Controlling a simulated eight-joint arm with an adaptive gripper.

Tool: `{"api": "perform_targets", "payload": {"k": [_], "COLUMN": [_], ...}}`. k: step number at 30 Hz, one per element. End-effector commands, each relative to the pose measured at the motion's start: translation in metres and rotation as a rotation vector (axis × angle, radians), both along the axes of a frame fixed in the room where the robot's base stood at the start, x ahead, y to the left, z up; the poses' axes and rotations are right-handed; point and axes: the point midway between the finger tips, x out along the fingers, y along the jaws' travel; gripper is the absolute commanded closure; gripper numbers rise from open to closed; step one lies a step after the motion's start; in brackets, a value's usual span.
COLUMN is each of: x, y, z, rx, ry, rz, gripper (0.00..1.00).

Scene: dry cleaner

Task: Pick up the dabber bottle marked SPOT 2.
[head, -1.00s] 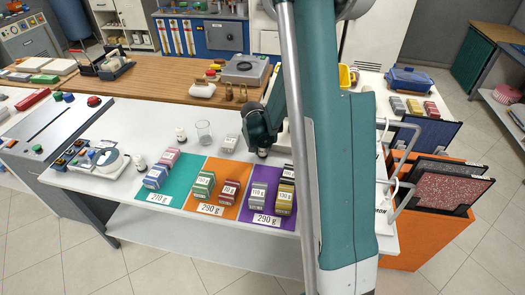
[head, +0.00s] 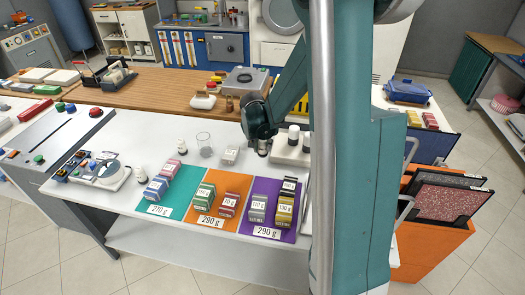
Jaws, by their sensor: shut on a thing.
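My gripper (head: 261,138) points down at the left end of a white rack (head: 288,158) on the white table. It is shut on a dabber bottle, mostly hidden by the gripper; its marking cannot be read. Two more white dabber bottles with dark tops, a left one (head: 293,136) and a right one (head: 306,144), stand upright to the right of my gripper. Their markings are too small to read. I cannot tell whether the held bottle is clear of the rack.
My own arm covers the right side of the table. A glass beaker (head: 204,141) and small bottles (head: 181,147) stand to the left. Labelled blocks sit on the teal, orange and purple mats (head: 262,227) in front. A raised brown counter (head: 140,98) lies behind.

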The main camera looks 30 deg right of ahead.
Motion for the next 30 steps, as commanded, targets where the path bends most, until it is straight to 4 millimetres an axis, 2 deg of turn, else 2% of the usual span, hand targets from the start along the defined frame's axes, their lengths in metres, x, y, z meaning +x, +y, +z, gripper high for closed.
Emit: {"api": "perform_targets", "payload": {"k": [6,30], "x": [0.0002,0.0000], "y": [0.0000,-0.0001], "z": [0.0107,0.0111], "rx": [0.000,0.000], "ry": [0.000,0.000], "rz": [0.000,0.000], "gripper": [0.89,0.89]}}
